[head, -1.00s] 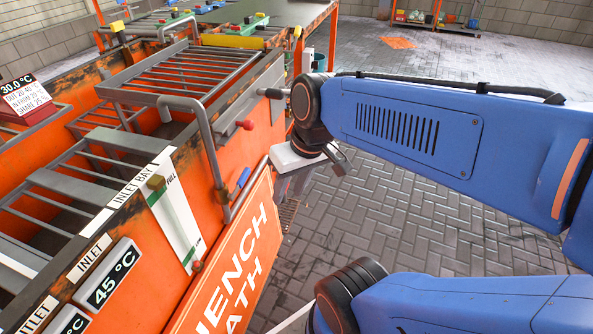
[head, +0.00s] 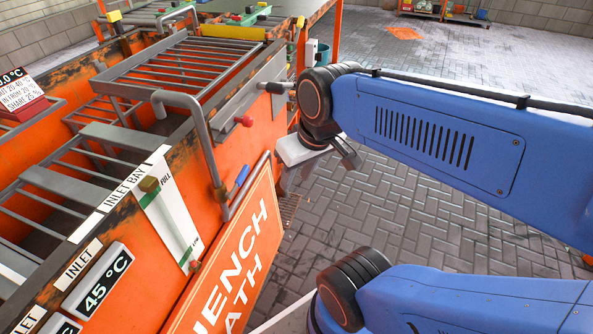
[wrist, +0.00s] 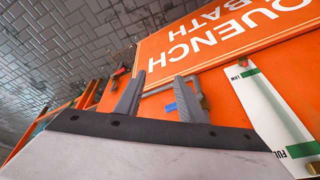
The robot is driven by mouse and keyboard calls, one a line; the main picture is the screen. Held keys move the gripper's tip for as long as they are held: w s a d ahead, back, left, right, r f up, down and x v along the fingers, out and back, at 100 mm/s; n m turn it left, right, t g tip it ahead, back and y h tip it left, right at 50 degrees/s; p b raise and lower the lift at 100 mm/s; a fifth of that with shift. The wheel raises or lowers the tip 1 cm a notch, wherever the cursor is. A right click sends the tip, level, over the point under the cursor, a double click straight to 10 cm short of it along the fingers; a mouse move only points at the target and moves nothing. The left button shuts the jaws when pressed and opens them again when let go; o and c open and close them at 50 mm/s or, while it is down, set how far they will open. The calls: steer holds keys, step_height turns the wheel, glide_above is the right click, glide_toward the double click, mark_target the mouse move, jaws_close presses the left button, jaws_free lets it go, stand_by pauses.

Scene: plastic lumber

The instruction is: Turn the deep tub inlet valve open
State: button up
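A blue lever (head: 242,177) sits beside the pipe, tilted. It also shows in the wrist view as a blue piece (wrist: 171,107). I see no label naming either as the inlet valve. A red handle (head: 243,121) sits farther along the wall. My gripper (wrist: 158,92) is open and empty, its two grey fingers apart, with the blue piece between them in the picture, seemingly beyond the tips. In the head view, my wrist partly hides the fingers.
The orange tub (head: 140,240) with racks fills the left. Its sloping "QUENCH BATH" panel (head: 240,262) juts out below the lever. A white level strip (head: 171,222) marked FULL stands nearby. Paved floor (head: 420,200) to the right is clear.

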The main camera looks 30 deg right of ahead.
steer(key=w+d+f+m+y, duration=0.1)
steer(key=w+d+f+y, duration=0.3)
steer(key=w+f, duration=0.3)
steer(key=w+d+f+m+y, duration=0.1)
steer(key=w+d+f+y, duration=0.3)
steer(key=w+f, duration=0.3)
steer(key=w+d+f+m+g+y, duration=0.1)
steer(key=w+d+f+y, duration=0.4)
steer(key=f, duration=0.4)
steer(key=shift+w+d+f+m, duration=0.3)
steer(key=shift+w+d, duration=0.4)
steer(key=shift+w, duration=0.6)
stand_by(1.1)
steer(key=shift+c, duration=0.2)
